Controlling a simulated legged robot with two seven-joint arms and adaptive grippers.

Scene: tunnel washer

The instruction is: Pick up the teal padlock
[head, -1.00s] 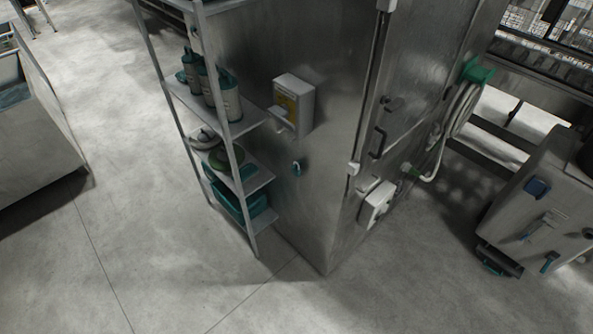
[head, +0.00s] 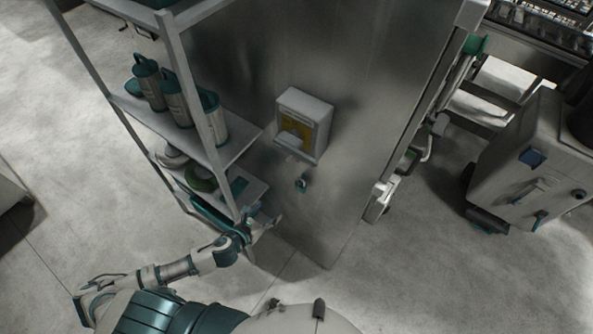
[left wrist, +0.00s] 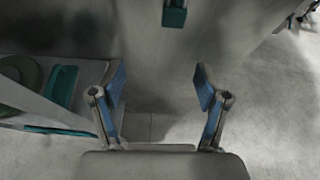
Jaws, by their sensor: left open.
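The teal padlock (head: 301,184) hangs on the steel panel (head: 350,130), just below a white and yellow box. In the left wrist view the padlock (left wrist: 175,14) shows at the top edge, beyond the fingers and cut off by the frame. My left gripper (head: 262,233) is open and empty, below and to the left of the padlock and apart from it. Its two blue-padded fingers (left wrist: 162,88) stand wide apart in the left wrist view. My right gripper is in neither view.
A metal shelf (head: 245,145) with teal canisters (head: 175,98) stands close to the left of my left gripper. The white box (head: 303,122) juts from the panel above the padlock. A grey machine (head: 535,160) stands at the right. The floor in front of the panel is clear.

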